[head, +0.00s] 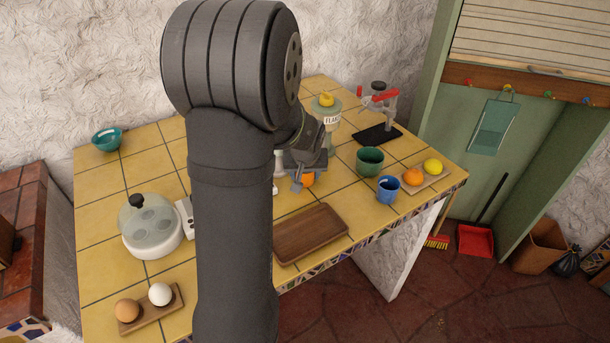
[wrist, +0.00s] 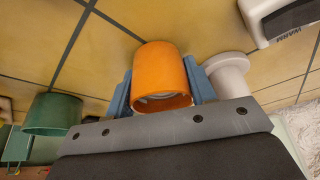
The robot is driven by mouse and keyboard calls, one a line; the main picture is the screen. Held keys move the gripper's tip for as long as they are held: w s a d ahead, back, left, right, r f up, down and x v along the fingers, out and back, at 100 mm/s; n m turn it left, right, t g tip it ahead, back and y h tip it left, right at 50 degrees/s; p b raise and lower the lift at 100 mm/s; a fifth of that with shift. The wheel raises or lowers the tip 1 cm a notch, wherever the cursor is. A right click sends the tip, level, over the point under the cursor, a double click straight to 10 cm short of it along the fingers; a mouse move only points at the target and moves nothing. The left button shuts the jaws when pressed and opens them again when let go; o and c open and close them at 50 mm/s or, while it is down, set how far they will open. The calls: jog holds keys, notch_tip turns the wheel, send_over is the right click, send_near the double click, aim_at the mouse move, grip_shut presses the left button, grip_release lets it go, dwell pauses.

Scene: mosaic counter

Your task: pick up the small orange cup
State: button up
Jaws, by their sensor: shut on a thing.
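The small orange cup (wrist: 160,72) is in the middle of the wrist view, between the two blue-grey fingers of my gripper (wrist: 160,88). The fingers are shut on its sides. In the head view only a bit of the orange cup (head: 308,180) shows below my gripper (head: 298,184), with the rest hidden behind the gripper and arm. I cannot tell whether the cup touches the tiled counter (head: 350,190) or is just above it.
A green cup (head: 370,161) and a blue cup (head: 388,190) stand to the right, beside a board (head: 428,182) with an orange and a lemon. A wooden tray (head: 310,234) lies in front. An egg cooker (head: 150,228) is at left. A juicer-like press (head: 378,112) stands behind.

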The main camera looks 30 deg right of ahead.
jog(key=shift+r, duration=0.6)
jog(key=s+a, duration=0.2)
jog(key=s, duration=0.1)
jog(key=shift+s, duration=0.1)
notch_tip(320, 180, up, 14)
jog(key=shift+s, duration=0.15)
send_over(305, 182)
jog(key=w, duration=0.1)
jog(key=shift+w+d+f, duration=0.1)
jog(key=shift+d+f, duration=0.1)
jog(key=shift+f, duration=2.05)
jog(key=shift+d+f, duration=0.2)
jog(key=shift+f, duration=2.05)
jog(key=shift+w+d+f, duration=0.1)
jog(key=shift+w+f, duration=0.05)
jog(key=shift+f, duration=0.4)
grip_shut()
jog(key=shift+f, duration=0.15)
jog(key=shift+x, duration=0.9)
